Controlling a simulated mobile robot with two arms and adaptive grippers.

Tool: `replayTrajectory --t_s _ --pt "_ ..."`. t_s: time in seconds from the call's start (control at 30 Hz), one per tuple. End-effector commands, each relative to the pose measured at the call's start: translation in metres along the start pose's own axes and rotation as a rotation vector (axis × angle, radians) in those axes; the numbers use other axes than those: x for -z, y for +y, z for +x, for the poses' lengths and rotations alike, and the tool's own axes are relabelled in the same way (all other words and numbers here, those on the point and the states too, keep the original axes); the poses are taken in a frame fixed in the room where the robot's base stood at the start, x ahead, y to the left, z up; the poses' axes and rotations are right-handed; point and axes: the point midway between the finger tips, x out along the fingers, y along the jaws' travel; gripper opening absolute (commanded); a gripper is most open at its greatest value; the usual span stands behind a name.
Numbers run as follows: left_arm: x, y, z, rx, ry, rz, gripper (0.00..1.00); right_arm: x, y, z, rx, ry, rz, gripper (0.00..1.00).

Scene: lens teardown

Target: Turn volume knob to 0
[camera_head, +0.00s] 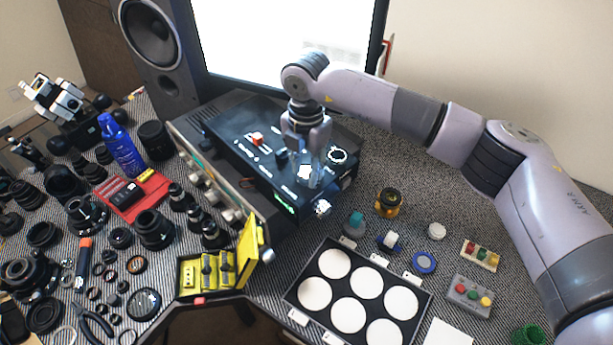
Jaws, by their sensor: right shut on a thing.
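A black control box (235,143) with a dark top panel sits in the middle of the table, in front of the bright screen. My right gripper (312,178) comes down from above on the right part of this panel. It is shut on a small knob there, mostly hidden between the fingers. I cannot read its label or its setting. A round dial with a white ring (338,155) is just right of the gripper. An orange-red switch (257,139) and a dark knob (281,156) are to its left. My left gripper is not seen.
A silver-knobbed amplifier (203,182) stands left of the box, and a speaker (150,45) behind it. Lenses and rings crowd the left table. A yellow case (213,271), a tray with white discs (292,299) and small button boxes (469,296) lie in front.

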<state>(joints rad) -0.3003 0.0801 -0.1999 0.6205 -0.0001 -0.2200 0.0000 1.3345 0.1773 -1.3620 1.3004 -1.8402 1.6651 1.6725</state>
Motion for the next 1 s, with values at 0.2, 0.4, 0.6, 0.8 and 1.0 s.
replayTrajectory --t_s 0.2,0.4,0.6,0.8,1.0 --pt "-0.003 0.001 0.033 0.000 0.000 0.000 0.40 -0.001 0.001 0.004 -0.004 -0.004 -0.207 0.03" --pt "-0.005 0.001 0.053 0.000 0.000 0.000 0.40 0.000 0.001 0.004 -0.003 -0.003 -0.397 0.03" --pt "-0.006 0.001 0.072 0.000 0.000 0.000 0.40 0.000 0.002 0.003 -0.003 -0.004 -0.586 0.03" --pt "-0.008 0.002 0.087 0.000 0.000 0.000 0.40 0.000 0.002 0.002 -0.003 -0.004 -0.776 0.03" --pt "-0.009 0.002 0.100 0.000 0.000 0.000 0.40 0.000 0.002 0.002 -0.002 -0.003 -0.965 0.03"
